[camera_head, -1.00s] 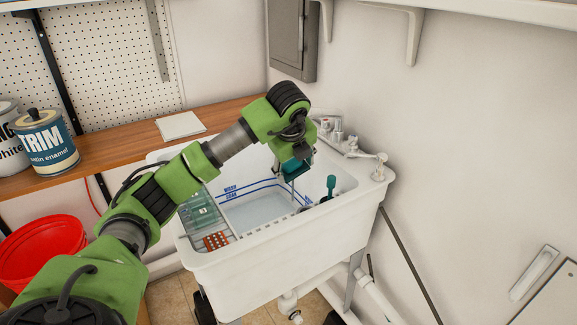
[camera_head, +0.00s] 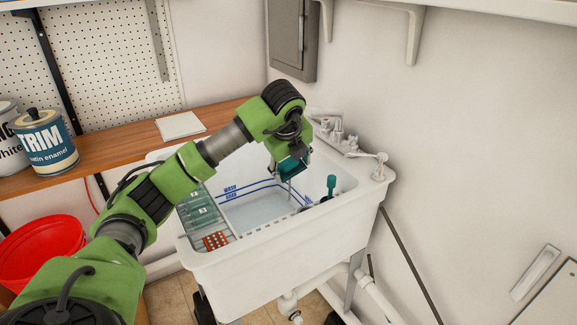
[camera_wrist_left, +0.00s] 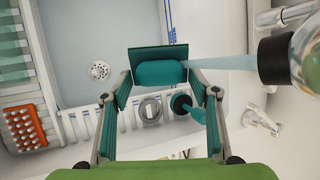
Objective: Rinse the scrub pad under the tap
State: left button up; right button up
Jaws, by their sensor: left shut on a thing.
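The scrub pad (camera_wrist_left: 160,73) is a teal block, gripped between the two fingers of my left gripper (camera_wrist_left: 161,86) in the left wrist view. A darker green plate shows just behind it. In the head view my left gripper (camera_head: 291,164) hangs over the basin of the white sink (camera_head: 275,262), just left of the tap (camera_head: 338,134). In the wrist view the tap's spout (camera_wrist_left: 288,58) is at the right, and a pale blue water stream (camera_wrist_left: 232,62) runs from it toward the pad's right side. I cannot tell whether water touches the pad. My right gripper is not in view.
A teal-handled brush (camera_head: 331,186) stands at the sink's front rim, beside a grey ring (camera_wrist_left: 151,111). An orange studded block (camera_head: 215,240) and a ribbed rack (camera_head: 199,208) are at the sink's left. A red bucket (camera_head: 40,250) stands further left. The basin floor (camera_wrist_left: 95,35) is clear.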

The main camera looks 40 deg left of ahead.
aim_at(287, 177)
pick_arm(q)
jog(key=shift+w+d, duration=0.2)
jog(key=shift+d, duration=0.25)
jog(key=shift+a, duration=0.15)
jog(key=shift+s+a, duration=0.3)
jog(key=shift+a, duration=0.15)
jog(key=shift+s+d+b, duration=0.35)
jog(key=shift+s+d, duration=0.05)
jog(key=shift+s, duration=0.35)
jog(key=shift+s+d+b, duration=0.35)
jog(key=shift+s+d, duration=0.05)
jog(key=shift+s, duration=0.35)
jog(key=shift+s+d+b, duration=0.35)
jog(key=shift+s+d, duration=0.05)
jog(key=shift+s, duration=0.35)
jog(key=shift+s+d+b, duration=0.2)
jog(key=shift+s+d, duration=0.1)
jog(key=shift+s, duration=0.4)
jog(key=shift+s+d+b, duration=0.15)
jog(key=shift+s+d, duration=0.15)
jog(key=shift+s, duration=0.35)
